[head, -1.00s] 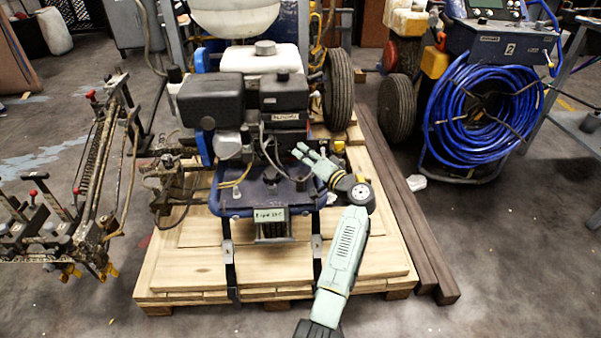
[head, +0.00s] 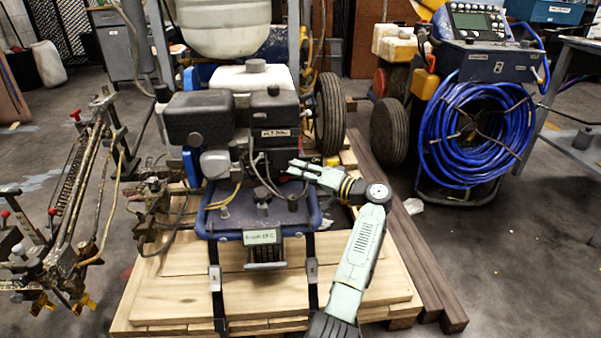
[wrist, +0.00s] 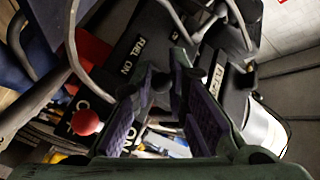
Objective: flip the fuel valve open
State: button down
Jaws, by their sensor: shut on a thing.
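The engine (head: 205,118) of the line striper stands on a blue frame on a wooden pallet. My gripper (head: 293,168) reaches in from the right against the engine's right side. In the wrist view, my gripper (wrist: 172,98) has its ridged purple pads around a small dark piece (wrist: 161,84), which looks like the fuel valve's lever; the fingers hide much of it. A black "FUEL ON" label (wrist: 137,56) lies just beyond the fingers, and a second label (wrist: 214,78) is partly covered at right. The lever's exact angle cannot be told.
A red ball knob (wrist: 85,122) is left of the fingers, and a grey hose (wrist: 75,50) curves above it. Cables and engine parts crowd the space around the gripper. A blue hose reel (head: 475,130) and a tyre (head: 329,115) stand to the right.

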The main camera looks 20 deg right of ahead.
jog(key=c, duration=1.6)
grip_release()
jog(key=shift+a, duration=0.1)
jog(key=v, duration=1.2)
